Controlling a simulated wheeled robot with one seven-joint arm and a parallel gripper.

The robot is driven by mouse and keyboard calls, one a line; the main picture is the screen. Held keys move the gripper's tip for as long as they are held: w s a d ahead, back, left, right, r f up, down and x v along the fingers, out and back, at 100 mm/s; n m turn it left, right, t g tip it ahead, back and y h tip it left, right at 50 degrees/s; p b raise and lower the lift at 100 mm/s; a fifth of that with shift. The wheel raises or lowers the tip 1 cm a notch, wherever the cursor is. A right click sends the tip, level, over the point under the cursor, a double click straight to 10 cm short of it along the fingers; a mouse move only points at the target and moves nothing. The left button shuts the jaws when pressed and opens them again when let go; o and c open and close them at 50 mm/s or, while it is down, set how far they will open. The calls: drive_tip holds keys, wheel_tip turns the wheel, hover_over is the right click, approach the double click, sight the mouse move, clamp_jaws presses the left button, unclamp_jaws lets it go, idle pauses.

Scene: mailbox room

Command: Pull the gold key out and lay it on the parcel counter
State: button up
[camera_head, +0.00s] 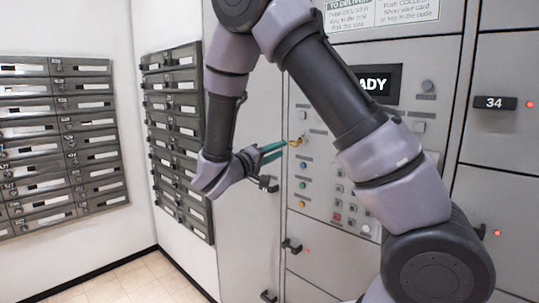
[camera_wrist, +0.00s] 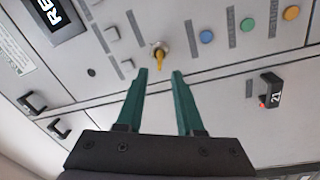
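The gold key (camera_wrist: 159,58) sits in a round lock on the grey locker panel (camera_head: 318,170). In the head view the key (camera_head: 295,142) shows small and yellow, just beyond my fingertips. My gripper (camera_wrist: 158,72) has two green fingers spread apart, with nothing between them in the wrist view. The key is ahead of the gap between the fingertips, roughly centred. In the head view my gripper (camera_head: 284,149) points right toward the key; whether a fingertip touches it I cannot tell. The parcel counter cannot be made out in either view.
The panel carries coloured buttons (camera_wrist: 206,37), a display (camera_head: 376,84) and small label plates. Black handles (camera_head: 291,246) stick out from locker doors below. Rows of mailboxes (camera_head: 178,135) line the wall at left. The tiled floor (camera_head: 125,284) at lower left is clear.

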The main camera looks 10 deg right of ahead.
sight(290, 145)
drive_tip(key=shift+x, duration=3.3)
clamp_jaws()
drive_tip(key=shift+s+a, duration=0.1)
drive_tip(key=shift+s, duration=0.05)
drive_tip(key=v, duration=0.6)
drive_tip(key=shift+r, duration=0.25)
drive_tip(key=shift+s+a, duration=0.2)
drive_tip(key=shift+a, duration=0.15)
